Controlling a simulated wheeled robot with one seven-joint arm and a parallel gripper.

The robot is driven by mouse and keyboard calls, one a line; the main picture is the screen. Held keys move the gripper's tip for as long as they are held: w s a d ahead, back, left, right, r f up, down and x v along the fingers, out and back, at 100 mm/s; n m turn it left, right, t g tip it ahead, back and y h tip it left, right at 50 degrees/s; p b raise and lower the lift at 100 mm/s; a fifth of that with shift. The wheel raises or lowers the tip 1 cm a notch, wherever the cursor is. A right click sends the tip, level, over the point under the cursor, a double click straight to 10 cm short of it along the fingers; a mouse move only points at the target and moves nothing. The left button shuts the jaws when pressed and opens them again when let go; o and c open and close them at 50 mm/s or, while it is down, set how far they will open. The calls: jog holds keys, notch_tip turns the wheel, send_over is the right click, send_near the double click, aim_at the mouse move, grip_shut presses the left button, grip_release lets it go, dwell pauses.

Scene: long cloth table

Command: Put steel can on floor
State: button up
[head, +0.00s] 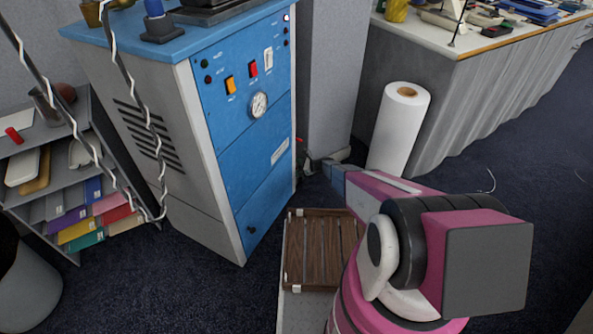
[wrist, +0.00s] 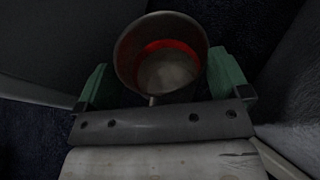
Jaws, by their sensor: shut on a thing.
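In the wrist view a round, open-topped grey metal can (wrist: 168,66), reddish inside, sits between the two green fingers of my gripper (wrist: 163,82). The gripper is shut on it, and I look into its open top. The can's lower part is hidden. In the head view my pink and black arm reaches away toward the gap between the blue cabinet and the white roll, and I cannot clearly make out the can there. The floor (head: 180,285) is dark blue carpet.
A blue and grey cabinet (head: 240,150) stands left of my arm. A white roll (head: 399,125) stands beyond it, beside the long cloth table (head: 460,100). A shelf (head: 40,135) and a grey bin (head: 30,290) are at far left. Open carpet lies at right.

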jog(key=shift+f, duration=0.75)
jog(key=o, duration=0.9)
jog(key=shift+o, duration=0.2)
jog(key=v, duration=1.2)
jog(key=s+d+r+n+g+h, duration=0.1)
jog(key=s+d+r+n+h, duration=0.3)
jog(key=s+r, duration=0.6)
jog(key=s+d+r+n+g+h, duration=0.1)
jog(key=s+d+r+n+h, duration=0.3)
jog(key=s+r+n, duration=0.5)
jog(key=s+d+r+n+g+h, duration=0.1)
jog(key=s+d+r+n+h, duration=0.3)
jog(key=s+r, duration=0.9)
notch_tip(320, 180, up, 8)
jog(key=n+h, duration=0.1)
jog(key=n, duration=0.2)
jog(key=shift+d+h, duration=0.15)
jog(key=shift+h, duration=0.15)
